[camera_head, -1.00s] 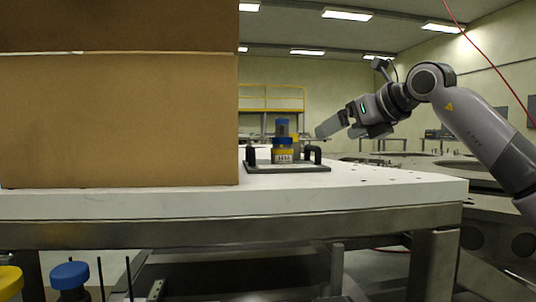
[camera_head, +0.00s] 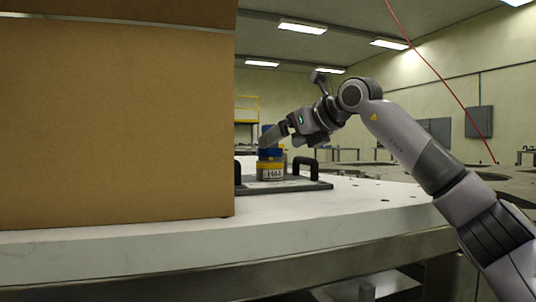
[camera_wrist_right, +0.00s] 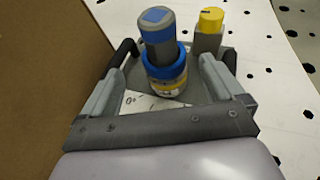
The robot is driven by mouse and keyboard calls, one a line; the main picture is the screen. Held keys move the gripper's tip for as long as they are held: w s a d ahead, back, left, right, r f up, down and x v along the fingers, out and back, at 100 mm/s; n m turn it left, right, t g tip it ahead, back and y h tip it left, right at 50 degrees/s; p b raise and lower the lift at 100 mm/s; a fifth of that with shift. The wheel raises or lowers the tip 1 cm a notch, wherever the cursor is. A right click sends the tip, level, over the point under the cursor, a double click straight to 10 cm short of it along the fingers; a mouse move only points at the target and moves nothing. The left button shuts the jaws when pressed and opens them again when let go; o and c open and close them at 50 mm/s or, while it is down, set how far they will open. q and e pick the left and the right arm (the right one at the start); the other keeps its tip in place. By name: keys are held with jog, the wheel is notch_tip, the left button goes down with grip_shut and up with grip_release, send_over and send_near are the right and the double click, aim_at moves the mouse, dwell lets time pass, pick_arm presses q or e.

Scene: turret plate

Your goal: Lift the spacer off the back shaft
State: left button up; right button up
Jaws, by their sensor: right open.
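In the right wrist view a blue ring (camera_wrist_right: 163,65) sits above a yellow ring (camera_wrist_right: 168,85) around a grey shaft with a blue top (camera_wrist_right: 158,22). A second grey post with a yellow top (camera_wrist_right: 210,19) stands to its right. My right gripper (camera_wrist_right: 166,62) is open, with one finger on each side of the rings and visible gaps. In the head view the yellow ring (camera_head: 270,172) carries a label, and the blue ring (camera_head: 270,154) is above it. My right gripper (camera_head: 290,138) is over the stack, partly hiding the shaft. I cannot tell which ring is the spacer. My left gripper is not in view.
A large cardboard box (camera_head: 110,125) stands close on the left. The dark plate (camera_head: 318,185) with black handles (camera_head: 306,165) lies on a white table (camera_head: 350,203). The tabletop to the right is clear and dotted with holes.

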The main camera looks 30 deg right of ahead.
aim_at(276, 145)
jog(key=shift+d+x, duration=0.1)
jog(key=shift+x, duration=1.1)
jog(key=shift+d+x, duration=0.15)
jog(key=shift+x, duration=1.05)
jog(key=shift+r, duration=0.1)
jog(key=c, duration=1.2)
